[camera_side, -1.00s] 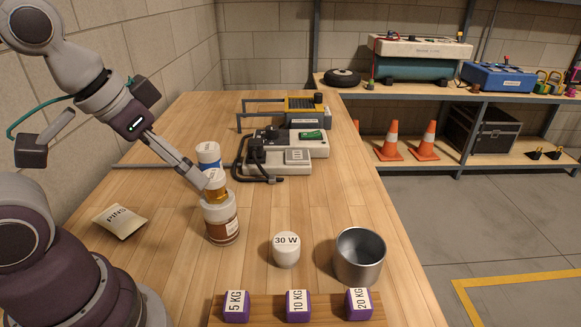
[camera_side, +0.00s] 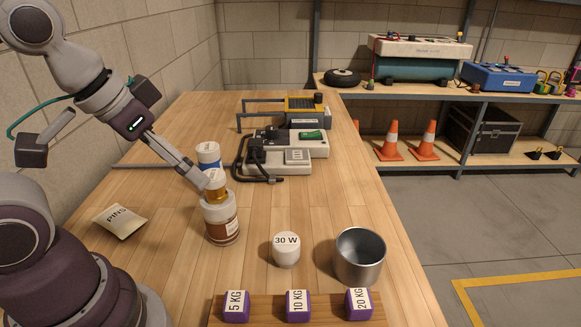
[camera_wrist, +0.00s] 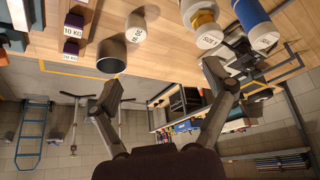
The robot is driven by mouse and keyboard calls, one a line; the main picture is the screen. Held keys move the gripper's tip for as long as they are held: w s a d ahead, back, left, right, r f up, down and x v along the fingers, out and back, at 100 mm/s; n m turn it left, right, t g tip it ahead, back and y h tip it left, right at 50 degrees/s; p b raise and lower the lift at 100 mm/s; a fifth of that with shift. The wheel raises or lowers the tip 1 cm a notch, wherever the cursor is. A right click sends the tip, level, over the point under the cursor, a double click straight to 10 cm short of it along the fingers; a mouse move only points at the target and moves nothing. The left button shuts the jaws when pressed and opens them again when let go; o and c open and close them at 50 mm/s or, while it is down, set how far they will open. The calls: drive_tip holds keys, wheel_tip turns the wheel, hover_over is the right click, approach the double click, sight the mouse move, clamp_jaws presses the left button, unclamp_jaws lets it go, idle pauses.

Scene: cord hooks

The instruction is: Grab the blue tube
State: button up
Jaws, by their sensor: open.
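The blue tube (camera_side: 208,155) stands upright on the wooden table, blue with white bands and a white lid. In the side view its lower part is hidden behind my gripper and a white-and-brown jar. In the wrist view the blue tube (camera_wrist: 255,22) is at the top right, beyond the right fingertip. My gripper (camera_side: 205,187) is tilted down close to the jar's amber top in the side view; I cannot tell if they touch. In the wrist view my gripper (camera_wrist: 162,78) has its two fingers wide apart with nothing between them.
The jar (camera_side: 222,220) with amber top stands beside the gripper. Devices with a black cable (camera_side: 285,150) are behind. A PINS packet (camera_side: 119,221) lies left.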

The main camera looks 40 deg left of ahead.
sight(210, 163)
drive_tip(key=w+a+n, duration=0.2)
drive_tip(key=w+a+n+y, duration=0.1)
drive_tip(key=w+a, duration=0.2)
drive_tip(key=w+a+f+n+g+y, duration=0.1)
drive_tip(key=w+a+n, duration=0.1)
drive_tip(key=a, duration=0.1)
drive_tip(key=shift+w+n, duration=0.25)
drive_tip(key=shift+n, duration=0.05)
drive_tip(key=w+a+f+n, duration=0.1)
drive_tip(key=w+a+f, duration=0.1)
drive_tip(key=a+f, duration=0.1)
drive_tip(key=w+a+f+n+g, duration=0.1)
drive_tip(key=a+f, duration=0.3)
drive_tip(key=f, duration=0.2)
drive_tip(key=w+a+f+n+y, duration=0.1)
drive_tip(key=w+a+f, duration=0.1)
drive_tip(key=a+f, duration=0.1)
drive_tip(key=shift+x, duration=0.85)
drive_tip(key=shift+w, duration=0.1)
drive_tip(key=shift+r, duration=0.1)
drive_tip(key=shift+c, duration=0.3)
